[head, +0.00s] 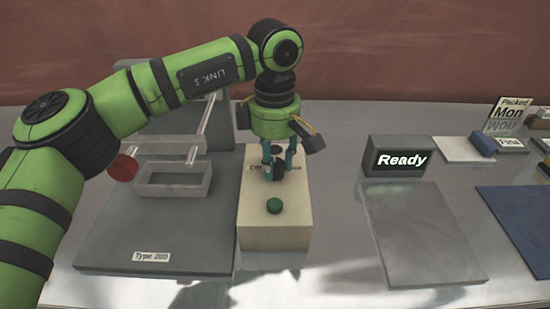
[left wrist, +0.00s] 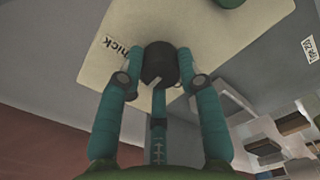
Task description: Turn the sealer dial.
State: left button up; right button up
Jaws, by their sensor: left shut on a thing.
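The sealer dial (left wrist: 160,64) is a dark round knob with a light pointer mark, on top of a cream box (head: 273,228). In the head view my left gripper (head: 278,170) points down over the box, and its fingers partly hide the dial. In the left wrist view its teal fingers (left wrist: 157,75) are shut around the dial, touching its sides. A label ending in "hick" (left wrist: 122,47) lies beside the dial. A green button (head: 274,206) sits on the box in front of the dial. My right gripper is not in view.
A grey machine labelled "Type 200" (head: 151,257) with a red knob (head: 123,168) stands left of the box. To the right are a "Ready" display (head: 400,160) and a grey plate (head: 420,235). A blue mat (head: 520,215) and small signs lie farther right.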

aim_at(274, 162)
pick_arm(q)
jog(key=o, duration=1.1)
jog(key=shift+f, duration=0.15)
jog(key=shift+o, duration=0.2)
notch_tip(274, 162, up, 12)
